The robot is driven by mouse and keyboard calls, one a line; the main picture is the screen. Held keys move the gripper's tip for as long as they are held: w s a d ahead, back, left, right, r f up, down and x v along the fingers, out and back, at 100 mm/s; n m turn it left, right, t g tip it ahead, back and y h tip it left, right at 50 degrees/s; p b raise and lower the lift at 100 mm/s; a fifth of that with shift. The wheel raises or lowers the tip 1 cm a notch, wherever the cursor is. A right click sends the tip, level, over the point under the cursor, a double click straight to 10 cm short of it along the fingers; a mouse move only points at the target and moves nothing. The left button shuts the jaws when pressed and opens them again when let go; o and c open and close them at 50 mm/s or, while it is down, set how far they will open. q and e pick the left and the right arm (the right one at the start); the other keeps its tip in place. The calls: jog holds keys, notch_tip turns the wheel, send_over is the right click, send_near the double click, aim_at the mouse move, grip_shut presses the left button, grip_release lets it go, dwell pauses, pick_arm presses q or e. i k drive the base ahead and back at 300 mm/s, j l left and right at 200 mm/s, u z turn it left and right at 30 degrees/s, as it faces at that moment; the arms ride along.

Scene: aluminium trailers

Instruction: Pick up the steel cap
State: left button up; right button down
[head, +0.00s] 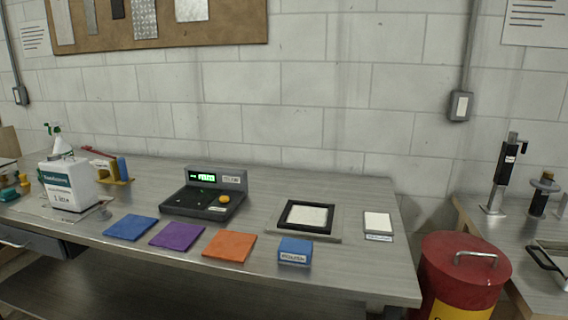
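I cannot make out a steel cap for certain in the head view. A small grey piece (562,207) is cut off by the right edge on the right-hand bench; it is too small to identify. Neither of my grippers is in view.
The long metal table (340,265) holds a white box (68,188), blue, purple and orange cloths (178,236), a blue box (295,250), a black-framed tray (307,217) and a white pad (377,223). A red bin (462,275) stands between the table and right-hand bench (490,222).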

aim_at(104, 215)
jog(key=u, duration=1.3)
